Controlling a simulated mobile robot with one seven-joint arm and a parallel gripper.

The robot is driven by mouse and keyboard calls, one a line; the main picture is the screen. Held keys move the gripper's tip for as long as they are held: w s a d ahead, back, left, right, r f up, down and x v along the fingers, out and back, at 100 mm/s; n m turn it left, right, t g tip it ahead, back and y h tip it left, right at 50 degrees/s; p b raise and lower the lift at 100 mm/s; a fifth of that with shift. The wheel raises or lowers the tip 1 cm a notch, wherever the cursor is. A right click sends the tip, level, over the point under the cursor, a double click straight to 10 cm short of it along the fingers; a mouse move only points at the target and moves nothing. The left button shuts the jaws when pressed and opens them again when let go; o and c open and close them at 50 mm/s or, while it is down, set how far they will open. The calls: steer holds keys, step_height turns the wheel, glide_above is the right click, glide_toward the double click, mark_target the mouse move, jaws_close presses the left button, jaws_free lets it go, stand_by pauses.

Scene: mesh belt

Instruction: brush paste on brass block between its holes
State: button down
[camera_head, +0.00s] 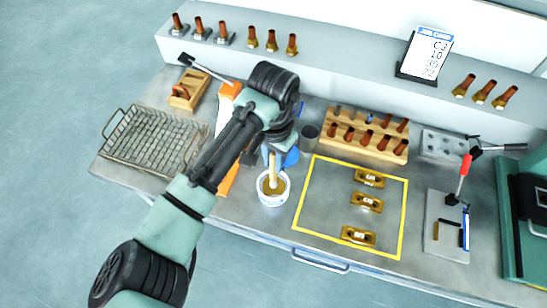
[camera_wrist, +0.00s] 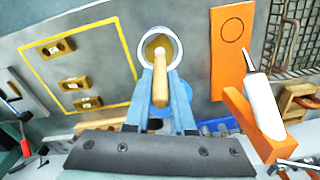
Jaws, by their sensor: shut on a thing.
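Three brass blocks lie in the yellow outlined area: the far block (camera_head: 370,178), the middle block (camera_head: 367,202) and the near block (camera_head: 358,236). They also show at the left in the wrist view (camera_wrist: 74,83). Dark holes and pale labels show on them. A white pot (camera_head: 273,201) of brownish-yellow paste stands left of the outline. My gripper (camera_wrist: 162,88) is shut on the pale wooden handle of the brush (camera_wrist: 160,78), its blue fingers on either side. The brush points into the pot; its bristles are hidden. Whether it touches the paste, I cannot tell.
A wooden rack (camera_head: 365,150) of copper-coloured pieces stands behind the outline. A wire basket (camera_head: 152,140) is at the left, beside an orange board (camera_wrist: 232,45). A red-handled clamp (camera_head: 464,168) stands at the right. The outline's left part is bare.

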step_height(320, 180, up, 7)
steer(key=p, duration=0.7)
stand_by(0.9)
